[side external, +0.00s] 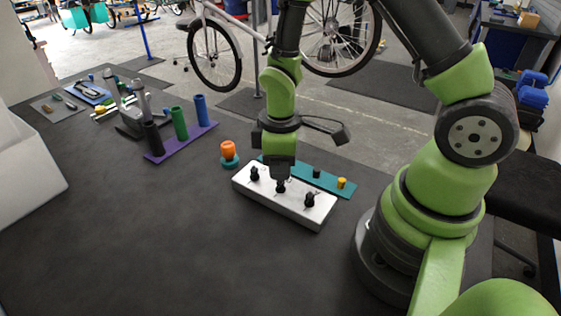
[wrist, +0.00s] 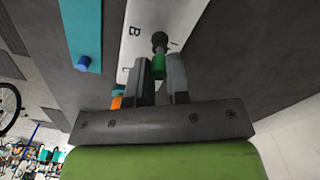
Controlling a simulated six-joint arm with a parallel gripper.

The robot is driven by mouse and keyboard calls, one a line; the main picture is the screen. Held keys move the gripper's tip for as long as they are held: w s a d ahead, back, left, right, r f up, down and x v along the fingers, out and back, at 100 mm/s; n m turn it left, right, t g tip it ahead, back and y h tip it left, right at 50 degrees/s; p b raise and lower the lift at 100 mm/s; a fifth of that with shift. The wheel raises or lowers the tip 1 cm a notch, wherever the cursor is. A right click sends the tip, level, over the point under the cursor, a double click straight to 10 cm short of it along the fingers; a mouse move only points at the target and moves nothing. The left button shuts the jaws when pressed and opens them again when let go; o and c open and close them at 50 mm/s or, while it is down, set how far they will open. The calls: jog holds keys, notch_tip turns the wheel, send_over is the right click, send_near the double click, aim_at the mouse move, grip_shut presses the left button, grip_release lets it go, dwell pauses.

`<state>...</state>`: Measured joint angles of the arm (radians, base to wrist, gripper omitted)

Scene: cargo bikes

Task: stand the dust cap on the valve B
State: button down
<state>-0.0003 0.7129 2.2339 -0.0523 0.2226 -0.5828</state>
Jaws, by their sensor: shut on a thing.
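A small green dust cap (wrist: 158,66) is pinched between the two fingers of my gripper (wrist: 160,82) in the wrist view. A black valve (wrist: 160,42) lies in line just past the cap, beside the letter B on the white block (wrist: 136,50). In the side view my gripper (side external: 280,178) points down over the middle black valve (side external: 281,188) of that block (side external: 267,199). The cap is hidden there by the fingers. Cap and valve look very close; I cannot tell whether they touch. The other two valves (side external: 254,174) (side external: 309,199) stand uncapped.
A teal strip (side external: 303,176) behind the block carries a yellow cap (side external: 342,183) and a dark piece (side external: 317,173); the wrist view shows a blue cap (wrist: 82,63) on it. An orange piece (side external: 228,149) stands left of the block. The front mat is clear.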

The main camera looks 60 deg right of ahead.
jog(key=shift+f, duration=0.95)
dwell(0.8)
dwell(0.3)
jog(key=c, duration=1)
grip_release()
notch_tip(320, 180, up, 10)
jog(key=shift+r, duration=0.25)
jog(key=s+a+r+m+t, duration=0.1)
jog(key=s+r+m+t, duration=0.1)
jog(key=r, duration=0.3)
jog(key=s+r+m+t+y, duration=0.1)
jog(key=s+r+m+t, duration=0.1)
jog(key=s+r+m, duration=0.2)
jog(key=s+a+r+m+t+y, duration=0.1)
jog(key=s+r+m+t, duration=0.2)
jog(key=r, duration=0.3)
jog(key=shift+s+a+r+m, duration=0.15)
jog(key=shift+s+a+m, duration=0.1)
jog(key=shift+s, duration=0.2)
jog(key=shift+s+a+r+m, duration=0.15)
jog(key=shift+s+m, duration=0.1)
jog(key=shift+s, duration=0.15)
